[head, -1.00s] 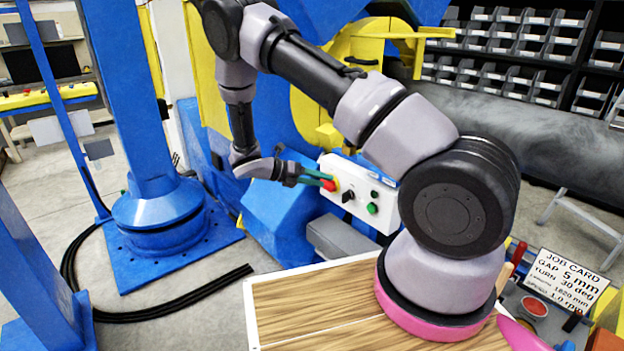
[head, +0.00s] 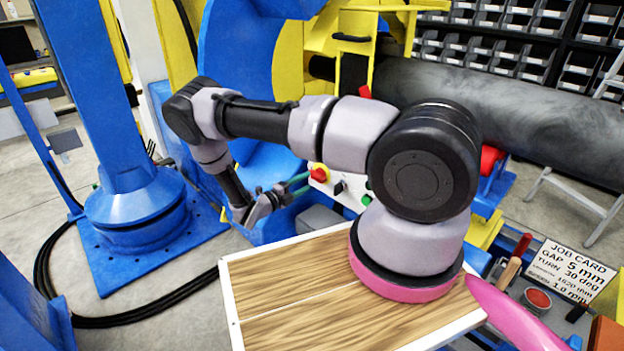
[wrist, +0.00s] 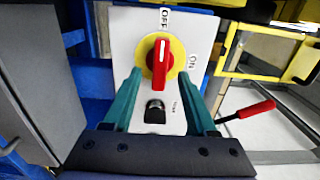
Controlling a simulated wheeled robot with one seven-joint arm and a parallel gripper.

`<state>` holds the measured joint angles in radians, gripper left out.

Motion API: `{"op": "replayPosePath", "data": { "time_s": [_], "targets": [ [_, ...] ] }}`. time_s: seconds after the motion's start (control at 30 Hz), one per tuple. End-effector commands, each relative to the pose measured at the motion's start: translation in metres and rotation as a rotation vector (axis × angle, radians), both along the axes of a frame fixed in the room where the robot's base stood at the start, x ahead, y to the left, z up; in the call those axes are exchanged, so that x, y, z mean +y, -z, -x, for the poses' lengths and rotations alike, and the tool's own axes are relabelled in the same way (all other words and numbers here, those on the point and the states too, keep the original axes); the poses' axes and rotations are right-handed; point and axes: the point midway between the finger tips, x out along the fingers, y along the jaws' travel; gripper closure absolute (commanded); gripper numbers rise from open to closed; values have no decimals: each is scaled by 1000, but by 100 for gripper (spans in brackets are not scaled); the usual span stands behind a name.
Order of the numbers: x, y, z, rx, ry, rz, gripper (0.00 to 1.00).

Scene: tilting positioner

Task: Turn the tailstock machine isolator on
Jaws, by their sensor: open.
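The isolator (wrist: 161,57) is a red handle on a yellow disc, on a white control panel (wrist: 122,42). In the wrist view the handle points up towards the OFF label, and ON is printed to its right. It also shows in the head view as a red and yellow knob (head: 320,173). My gripper (wrist: 160,73) is open, its two teal fingers on either side of the isolator with gaps to the red handle. In the head view my gripper (head: 301,184) is at the left side of the panel. Whether the fingertips touch the disc is unclear.
A black selector switch (wrist: 155,111) sits below the isolator, between the fingers. A red-handled lever (wrist: 250,112) stands to the right in the wrist view. A blue post (head: 135,200) stands left of my arm. A wood-topped table (head: 290,310) lies in front.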

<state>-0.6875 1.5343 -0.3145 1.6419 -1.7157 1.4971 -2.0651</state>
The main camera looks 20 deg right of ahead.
Motion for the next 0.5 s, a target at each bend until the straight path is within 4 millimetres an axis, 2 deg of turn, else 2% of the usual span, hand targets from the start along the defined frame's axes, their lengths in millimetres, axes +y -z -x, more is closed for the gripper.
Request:
{"op": "replayPosePath", "data": {
  "time_s": [0.1, 0.2, 0.5],
  "targets": [
    [-20, 0, -7, 1, 4, 0, 43],
    [-31, 0, -12, 0, 3, 0, 43],
    [-39, 0, -16, -1, 0, 0, 43]
  ]
}}
